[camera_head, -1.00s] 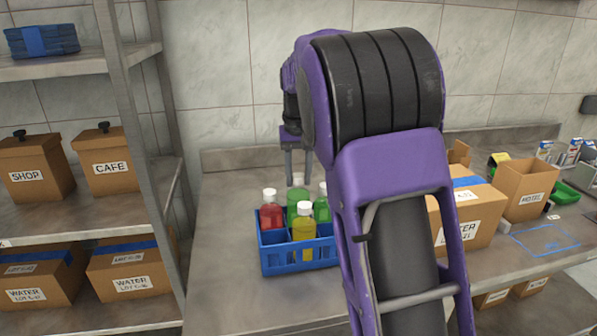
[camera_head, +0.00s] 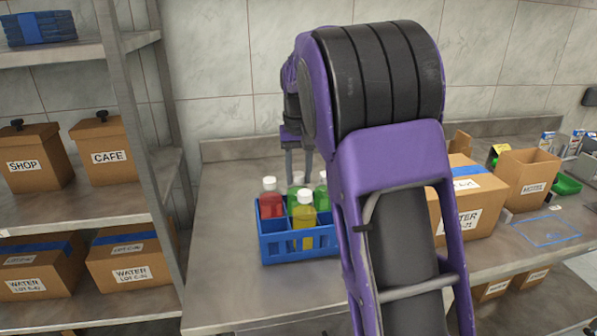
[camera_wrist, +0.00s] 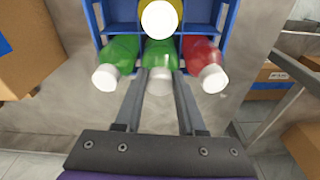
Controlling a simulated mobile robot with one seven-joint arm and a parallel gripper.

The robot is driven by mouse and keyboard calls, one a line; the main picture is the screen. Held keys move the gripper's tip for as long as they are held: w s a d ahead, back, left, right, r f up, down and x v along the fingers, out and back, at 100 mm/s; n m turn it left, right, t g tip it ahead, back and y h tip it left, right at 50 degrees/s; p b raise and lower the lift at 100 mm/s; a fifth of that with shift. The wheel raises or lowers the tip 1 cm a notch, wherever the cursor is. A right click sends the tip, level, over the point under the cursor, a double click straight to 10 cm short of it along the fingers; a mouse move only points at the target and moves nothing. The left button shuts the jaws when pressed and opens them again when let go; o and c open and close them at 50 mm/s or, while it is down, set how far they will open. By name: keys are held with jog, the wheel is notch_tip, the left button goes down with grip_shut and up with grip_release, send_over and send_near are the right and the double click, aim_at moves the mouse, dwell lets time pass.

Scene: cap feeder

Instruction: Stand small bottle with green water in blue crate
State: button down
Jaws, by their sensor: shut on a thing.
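The blue crate (camera_head: 300,247) stands on the metal bench, and its divided compartments show in the wrist view (camera_wrist: 229,22). My gripper (camera_wrist: 161,72) is shut on a small green-water bottle (camera_wrist: 159,54) with a white cap, held upright at the middle of one crate row. In the head view its cap (camera_head: 298,178) shows between my fingers, behind a yellow bottle (camera_head: 303,214). The held bottle's base is hidden, so I cannot tell whether it touches the crate floor. Another green bottle (camera_wrist: 122,52) and a red bottle (camera_wrist: 200,54) stand in the crate on either side of it.
A shelf rack (camera_head: 150,110) with cardboard boxes stands left of the bench. A taped water box (camera_head: 462,215) and an open carton (camera_head: 526,180) stand to the right. The bench in front of the crate is clear.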

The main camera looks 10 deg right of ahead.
dwell(0.3)
jog(key=shift+c, duration=2.1)
grip_release()
jog(key=shift+f, duration=0.1)
jog(key=c, duration=0.4)
jog(key=shift+o, duration=0.2)
notch_tip(320, 180, up, 11)
jog(key=p, duration=1)
